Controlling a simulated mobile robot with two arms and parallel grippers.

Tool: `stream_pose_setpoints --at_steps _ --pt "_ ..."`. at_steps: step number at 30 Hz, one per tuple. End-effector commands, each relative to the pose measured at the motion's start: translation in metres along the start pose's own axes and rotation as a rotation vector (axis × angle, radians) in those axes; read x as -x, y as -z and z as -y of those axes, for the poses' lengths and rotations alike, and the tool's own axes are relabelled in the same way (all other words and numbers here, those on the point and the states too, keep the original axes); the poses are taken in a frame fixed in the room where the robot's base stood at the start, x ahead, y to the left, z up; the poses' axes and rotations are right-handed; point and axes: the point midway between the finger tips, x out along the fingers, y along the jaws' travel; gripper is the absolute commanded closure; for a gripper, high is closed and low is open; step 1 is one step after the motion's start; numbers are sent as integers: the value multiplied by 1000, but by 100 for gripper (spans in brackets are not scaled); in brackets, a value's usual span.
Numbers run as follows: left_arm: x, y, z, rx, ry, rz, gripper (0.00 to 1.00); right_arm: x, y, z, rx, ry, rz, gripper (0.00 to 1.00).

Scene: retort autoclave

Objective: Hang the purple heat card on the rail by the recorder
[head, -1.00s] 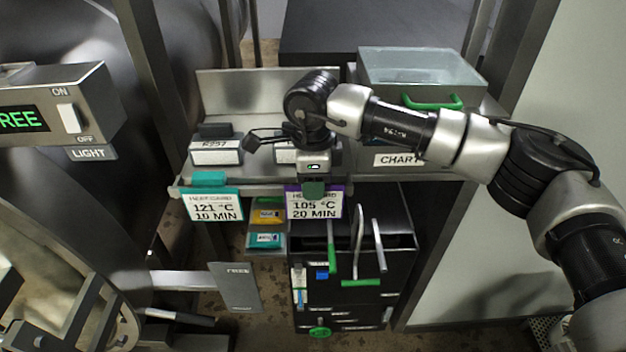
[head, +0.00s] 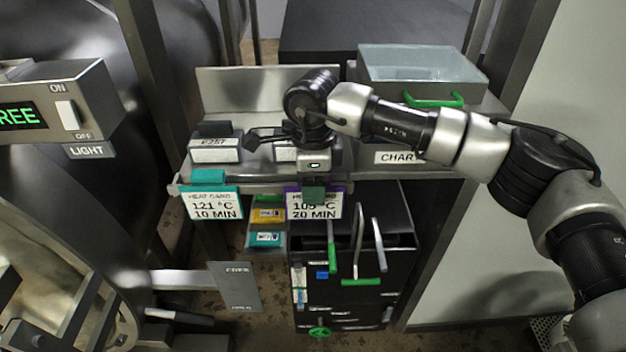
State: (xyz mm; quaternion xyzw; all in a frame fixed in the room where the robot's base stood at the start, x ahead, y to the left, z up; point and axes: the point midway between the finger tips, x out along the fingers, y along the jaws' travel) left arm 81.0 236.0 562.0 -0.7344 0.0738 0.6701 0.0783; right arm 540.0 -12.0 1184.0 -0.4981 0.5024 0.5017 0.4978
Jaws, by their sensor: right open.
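The purple-edged heat card (head: 328,212), reading 105 °C 20 MIN, is upright at the front rail (head: 262,188) of the steel shelf. It is level with the teal heat card (head: 212,206), reading 121 °C 10 MIN, which hangs to its left. My right gripper (head: 314,192) points down at the purple card's top edge, with its jaws open around or just in front of it. The gripper hides the card's top middle, so I cannot tell how it sits on the rail. The recorder (head: 397,158), labelled CHART, is to the right. My left gripper is out of view.
A labelled block (head: 214,150) stands on the shelf behind the teal card. A glass-lidded box top with a green handle (head: 433,101) is at the back right. Below is a dark cabinet (head: 390,225) with hanging tools. The LIGHT switch box (head: 67,108) is at left.

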Motion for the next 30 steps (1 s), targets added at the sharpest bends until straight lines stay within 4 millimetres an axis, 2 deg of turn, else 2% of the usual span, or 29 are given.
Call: stream_pose_setpoints --at_steps 5,9,15,18,22,30 --pt "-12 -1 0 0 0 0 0 21 -1 1 0 6 2 37" --pt "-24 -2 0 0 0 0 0 50 -1 0 0 6 2 37" --pt "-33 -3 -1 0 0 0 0 87 0 1 -1 4 2 37" --pt "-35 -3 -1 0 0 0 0 98 0 0 0 2 1 37" --pt "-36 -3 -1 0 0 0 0 106 0 0 1 2 2 37" --pt "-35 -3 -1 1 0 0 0 106 0 0 1 1 1 37"
